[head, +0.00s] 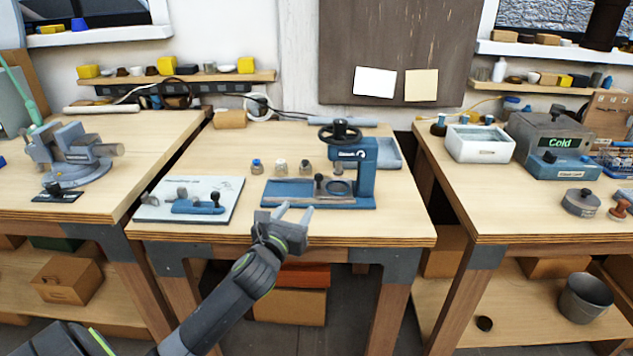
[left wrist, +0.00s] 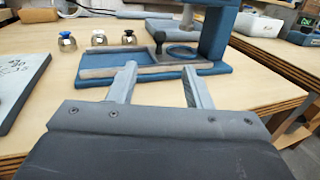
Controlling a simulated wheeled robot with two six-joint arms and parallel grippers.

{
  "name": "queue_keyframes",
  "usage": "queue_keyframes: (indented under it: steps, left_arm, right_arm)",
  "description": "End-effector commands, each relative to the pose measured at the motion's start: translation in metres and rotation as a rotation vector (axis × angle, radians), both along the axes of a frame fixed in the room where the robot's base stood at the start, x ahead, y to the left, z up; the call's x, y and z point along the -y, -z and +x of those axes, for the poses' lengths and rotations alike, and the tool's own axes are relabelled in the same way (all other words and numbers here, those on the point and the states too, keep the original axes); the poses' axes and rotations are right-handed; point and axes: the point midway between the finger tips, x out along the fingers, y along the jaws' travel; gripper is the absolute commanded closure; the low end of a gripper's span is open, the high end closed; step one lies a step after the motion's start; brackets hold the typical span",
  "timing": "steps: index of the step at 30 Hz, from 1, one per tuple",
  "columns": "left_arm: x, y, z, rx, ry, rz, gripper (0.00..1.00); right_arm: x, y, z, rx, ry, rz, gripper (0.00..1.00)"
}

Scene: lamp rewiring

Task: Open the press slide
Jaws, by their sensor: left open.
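The blue press (head: 365,170) stands on the middle table with a black handwheel (head: 341,132) on top. Its low slide (head: 292,188) lies along the base to the left of the column, with a small black knob (head: 319,181) standing up near a ring. The slide (left wrist: 125,67) and knob (left wrist: 159,40) also show in the left wrist view. My left gripper (head: 293,212) is open and empty at the table's front edge, in front of the press and apart from it. In the left wrist view its fingers (left wrist: 158,82) point toward the slide. My right gripper is not in view.
Several small capped pieces (head: 280,166) stand behind the slide. A pale board (head: 225,190) with a blue fixture lies at the left. A blue tray (head: 385,154) sits behind the press. The table is clear at its front right.

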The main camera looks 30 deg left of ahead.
Motion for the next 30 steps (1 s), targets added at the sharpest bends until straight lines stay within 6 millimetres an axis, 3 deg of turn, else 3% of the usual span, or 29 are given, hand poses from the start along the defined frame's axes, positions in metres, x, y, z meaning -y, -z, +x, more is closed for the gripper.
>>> queue_keyframes:
  steps: [6, 18, 24, 30]
  left_arm:
    - [-0.01, -0.001, 0.043, 0.0, 0.0, -0.002, 0.55]
    - [-0.026, 0.0, 0.108, 0.0, 0.0, -0.004, 0.55]
    - [-0.031, 0.001, 0.128, -0.001, 0.0, -0.003, 0.55]
    - [-0.032, 0.001, 0.135, 0.0, 0.001, -0.003, 0.55]
  right_arm:
    - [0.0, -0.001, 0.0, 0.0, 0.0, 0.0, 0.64]
    - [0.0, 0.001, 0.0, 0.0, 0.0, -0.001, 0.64]
    - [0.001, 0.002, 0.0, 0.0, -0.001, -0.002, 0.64]
    - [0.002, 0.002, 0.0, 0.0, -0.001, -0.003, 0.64]
